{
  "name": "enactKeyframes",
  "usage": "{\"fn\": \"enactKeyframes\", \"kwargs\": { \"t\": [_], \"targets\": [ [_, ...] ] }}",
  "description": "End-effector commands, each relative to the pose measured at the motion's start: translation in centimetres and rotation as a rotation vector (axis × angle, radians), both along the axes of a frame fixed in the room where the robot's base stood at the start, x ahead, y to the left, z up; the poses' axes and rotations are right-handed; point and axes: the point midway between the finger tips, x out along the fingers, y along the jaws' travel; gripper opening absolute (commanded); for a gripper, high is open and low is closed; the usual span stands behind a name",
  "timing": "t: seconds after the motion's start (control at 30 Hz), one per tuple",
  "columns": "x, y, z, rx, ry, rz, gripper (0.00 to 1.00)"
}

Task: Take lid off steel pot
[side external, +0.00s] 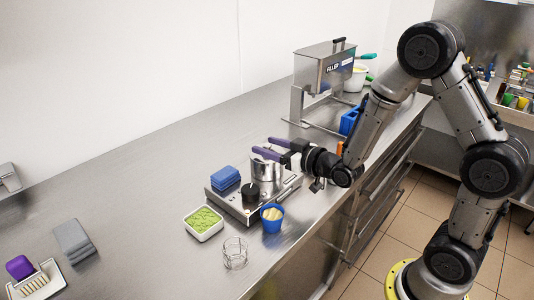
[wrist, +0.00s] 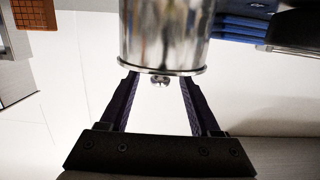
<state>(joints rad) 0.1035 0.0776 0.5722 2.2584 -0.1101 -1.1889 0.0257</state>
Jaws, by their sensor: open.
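The steel pot (side external: 266,172) stands on a low metal unit on the counter, and it fills the top middle of the wrist view (wrist: 165,35). The wrist view looks inverted, with the lid (wrist: 165,70) showing as a thin rim on the pot and its small round knob (wrist: 160,82) pointing down. My gripper (side external: 262,145) is open at the pot's top, with two purple fingers. In the wrist view the fingers lie on either side of the knob, with clear gaps. The side view hides most of the lid.
The metal unit (side external: 222,206) also carries folded blue cloths (side external: 225,177) and a black round piece (side external: 250,194). The filler machine (side external: 325,70) is behind.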

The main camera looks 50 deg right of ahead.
Motion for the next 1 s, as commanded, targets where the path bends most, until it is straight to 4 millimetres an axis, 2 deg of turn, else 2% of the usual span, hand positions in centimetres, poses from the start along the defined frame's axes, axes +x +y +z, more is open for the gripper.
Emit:
{"fn": "enactKeyframes", "kwargs": {
  "t": [0.1,0.33,0.37,0.7,1.0],
  "targets": [
    [0.81,0.02,-0.18,0.0,0.001,0.0,0.64],
    [0.91,0.02,-0.16,0.0,0.0,0.0,0.64],
    [0.91,0.02,-0.16,0.0,0.0,0.0,0.6],
    [0.88,0.02,-0.15,0.0,0.0,0.0,0.0],
    [0.88,0.02,-0.12,0.0,-0.001,0.0,0.0]
  ]
}}
